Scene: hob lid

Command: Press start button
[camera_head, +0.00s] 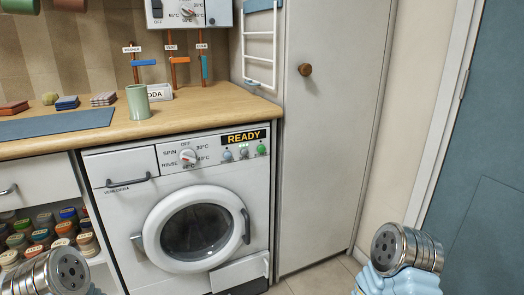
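The washing machine (180,210) stands under the wooden counter with its round door (196,229) shut. Its upper panel has a dial (188,156), a black display (243,137) reading READY, and several round buttons in a row. Small green lights show above the row. No label reading start is legible. Metal ends of my arms show at the lower left and lower right, apart from the machine. No gripper fingers are visible.
The wooden counter (215,110) holds a green cup (138,102), a SODA box (159,92), cloths and a blue mat (58,124). A tall white cabinet (325,150) stands right of the machine. Jars (40,236) fill a shelf at left. Floor shows between cabinet and my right arm.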

